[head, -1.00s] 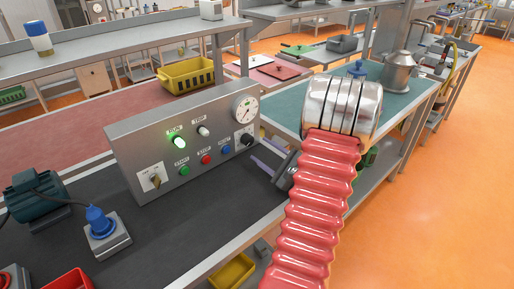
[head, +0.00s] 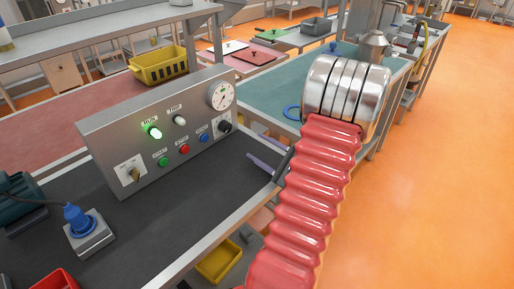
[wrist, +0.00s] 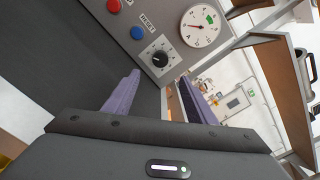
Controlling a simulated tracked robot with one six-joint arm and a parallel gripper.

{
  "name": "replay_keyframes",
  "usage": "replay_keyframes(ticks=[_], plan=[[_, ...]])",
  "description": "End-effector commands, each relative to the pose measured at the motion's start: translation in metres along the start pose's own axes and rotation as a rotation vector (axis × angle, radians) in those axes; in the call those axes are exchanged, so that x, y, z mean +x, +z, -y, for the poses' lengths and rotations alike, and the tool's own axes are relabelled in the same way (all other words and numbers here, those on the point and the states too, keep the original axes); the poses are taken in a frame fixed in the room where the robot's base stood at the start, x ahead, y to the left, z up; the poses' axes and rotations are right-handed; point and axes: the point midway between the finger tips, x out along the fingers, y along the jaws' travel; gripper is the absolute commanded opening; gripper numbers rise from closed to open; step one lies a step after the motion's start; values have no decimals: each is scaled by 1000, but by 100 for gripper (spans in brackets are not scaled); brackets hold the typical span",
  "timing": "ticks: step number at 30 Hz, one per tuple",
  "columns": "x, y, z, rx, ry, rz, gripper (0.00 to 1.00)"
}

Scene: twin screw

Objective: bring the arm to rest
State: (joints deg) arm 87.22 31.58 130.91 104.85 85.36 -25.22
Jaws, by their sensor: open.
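My arm, with a ribbed red sleeve and a silver ringed joint, reaches up on the right of the head view. My gripper (head: 268,163) is partly hidden behind the sleeve; its purple fingers point left over the dark bench. In the wrist view my gripper (wrist: 160,97) has its two fingers well apart with nothing between them. The grey control panel (head: 160,140) stands on the bench to the left of the fingers, apart from them. Its green RUN lamp (head: 154,132) is lit. Its black knob (wrist: 159,58) and gauge (wrist: 200,26) show beyond the fingers.
The dark bench top (head: 200,205) is clear in front of the panel. A grey box with a blue plug (head: 80,222), a motor (head: 18,200) and a red bin (head: 55,282) are at its left. A yellow basket (head: 160,66) stands behind. Orange floor is open at right.

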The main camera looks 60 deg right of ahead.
Motion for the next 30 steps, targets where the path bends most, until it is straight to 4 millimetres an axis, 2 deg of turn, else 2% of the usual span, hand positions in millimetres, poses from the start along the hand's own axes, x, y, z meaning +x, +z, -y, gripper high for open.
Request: replay_keyframes(ticks=[11,14,17,20,23,27,30], plan=[[0,0,0,0,1,0,51],[4,5,-3,-5,16,9,51],[12,18,-10,-17,58,31,51],[26,43,-26,-44,137,72,51],[42,76,-48,-82,246,126,51],[57,127,-88,-153,421,208,51],[60,160,-116,-214,543,262,51]])
